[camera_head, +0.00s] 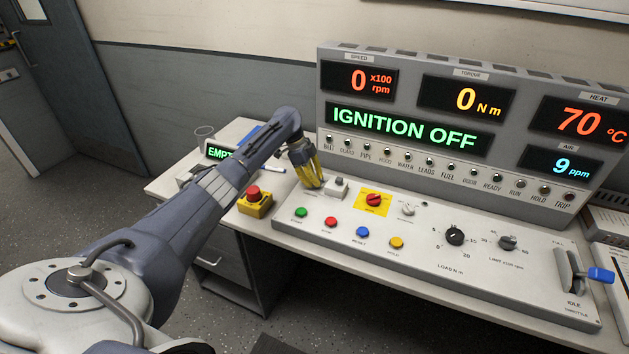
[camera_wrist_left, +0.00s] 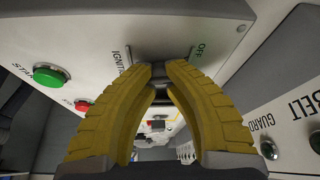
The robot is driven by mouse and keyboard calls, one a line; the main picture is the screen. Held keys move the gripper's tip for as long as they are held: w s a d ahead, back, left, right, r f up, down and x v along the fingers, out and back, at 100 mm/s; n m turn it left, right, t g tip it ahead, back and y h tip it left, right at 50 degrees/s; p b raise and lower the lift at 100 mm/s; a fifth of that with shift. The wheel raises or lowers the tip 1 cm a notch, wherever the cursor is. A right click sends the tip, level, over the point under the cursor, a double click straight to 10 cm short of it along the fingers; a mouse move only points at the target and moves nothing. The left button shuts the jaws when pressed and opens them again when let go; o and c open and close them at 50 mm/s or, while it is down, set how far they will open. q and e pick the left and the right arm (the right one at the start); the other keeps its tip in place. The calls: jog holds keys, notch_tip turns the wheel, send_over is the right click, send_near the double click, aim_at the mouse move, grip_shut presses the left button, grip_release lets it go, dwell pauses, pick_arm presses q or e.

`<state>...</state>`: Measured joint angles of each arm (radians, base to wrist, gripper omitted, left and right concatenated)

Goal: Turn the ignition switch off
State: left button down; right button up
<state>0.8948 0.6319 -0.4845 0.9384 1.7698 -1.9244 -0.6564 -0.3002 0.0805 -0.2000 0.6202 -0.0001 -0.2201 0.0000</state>
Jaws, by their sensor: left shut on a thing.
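My left gripper (camera_head: 314,184) reaches down to the left end of the sloped control panel (camera_head: 480,285), its yellow fingers closed in. In the left wrist view my fingertips (camera_wrist_left: 160,76) are shut on the small dark grey ignition switch (camera_wrist_left: 162,75), which they mostly cover. The label beside it reads IGNITION, partly hidden, with OFF printed at the right. The fingers hide the switch in the head view. The green display (camera_head: 403,129) reads IGNITION OFF. My right gripper is not in view.
A light grey switch box (camera_head: 338,188) stands close right of my fingers. A red knob on a yellow plate (camera_head: 373,201) is farther right. Green (camera_head: 301,212) and red (camera_head: 330,222) buttons lie in front. A red stop button on a yellow box (camera_head: 254,199) stands left of the panel.

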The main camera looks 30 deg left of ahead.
pick_arm(q)
jog(key=n+t+y, duration=0.1)
jog(key=n, duration=0.3)
jog(key=shift+s+f, duration=0.1)
dwell(0.4)
jog(key=c, duration=1)
grip_release()
jog(key=shift+t, duration=0.3)
jog(key=v, duration=1.2)
jog(key=shift+d+n, duration=0.1)
jog(key=shift+n, duration=0.2)
